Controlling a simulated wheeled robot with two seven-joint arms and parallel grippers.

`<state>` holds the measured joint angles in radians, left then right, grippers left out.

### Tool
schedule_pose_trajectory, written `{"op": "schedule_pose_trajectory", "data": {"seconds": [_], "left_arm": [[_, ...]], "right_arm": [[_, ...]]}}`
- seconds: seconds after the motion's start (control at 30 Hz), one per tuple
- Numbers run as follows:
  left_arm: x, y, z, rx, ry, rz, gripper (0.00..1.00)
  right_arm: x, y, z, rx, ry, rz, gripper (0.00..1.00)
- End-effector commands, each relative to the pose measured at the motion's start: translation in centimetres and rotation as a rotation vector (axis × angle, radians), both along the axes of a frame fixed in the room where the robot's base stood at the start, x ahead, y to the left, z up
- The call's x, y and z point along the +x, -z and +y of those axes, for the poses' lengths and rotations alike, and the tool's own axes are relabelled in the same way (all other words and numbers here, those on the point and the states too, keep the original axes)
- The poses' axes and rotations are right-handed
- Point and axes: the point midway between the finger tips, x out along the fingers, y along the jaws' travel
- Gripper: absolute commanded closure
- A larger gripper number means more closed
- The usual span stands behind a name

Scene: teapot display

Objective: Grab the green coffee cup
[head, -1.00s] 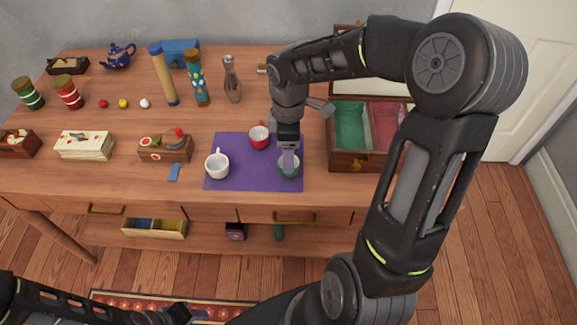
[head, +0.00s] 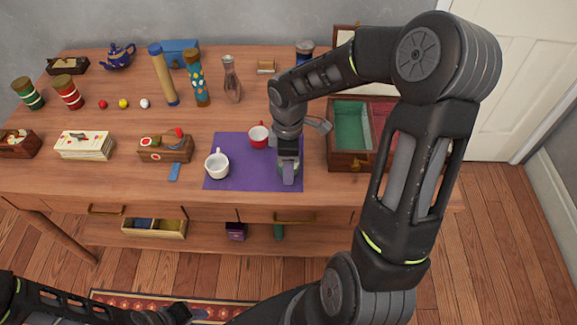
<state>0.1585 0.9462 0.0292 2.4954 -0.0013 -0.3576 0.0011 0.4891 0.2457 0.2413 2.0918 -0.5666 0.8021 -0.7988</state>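The green coffee cup (head: 281,166) stands on the purple mat (head: 240,184) near its right side, mostly hidden behind my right gripper. My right gripper (head: 288,172) is right at the cup, pointing down over it; whether its fingers are open or shut on the cup cannot be made out. A white cup (head: 217,165) and a red cup (head: 258,137) also stand on the mat, to the left of the gripper. My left gripper (head: 190,314) is low at the bottom edge, away from the table, and its fingers are too unclear to read.
A wooden box with green and red compartments (head: 350,161) stands close to the right of the mat. A wooden box with small items (head: 166,150) and a blue piece (head: 174,172) lie left of the mat. The mat's front middle is clear.

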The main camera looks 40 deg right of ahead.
Motion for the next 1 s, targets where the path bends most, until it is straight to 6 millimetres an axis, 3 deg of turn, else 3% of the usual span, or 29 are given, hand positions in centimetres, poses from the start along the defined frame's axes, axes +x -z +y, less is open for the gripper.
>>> {"op": "schedule_pose_trajectory", "data": {"seconds": [0.23,0.83,1.0], "left_arm": [[0.00,0.00,0.00,0.000,0.000,0.000,0.64],[0.00,0.00,0.00,0.000,0.000,0.000,0.64],[0.00,0.00,0.00,0.000,0.000,0.000,0.64]], "right_arm": [[0.01,-0.03,-0.01,0.000,0.000,0.000,0.37],[0.01,-0.04,-0.01,0.000,0.000,0.000,0.87],[0.02,-0.05,0.00,-0.001,0.000,-0.001,0.88]]}}
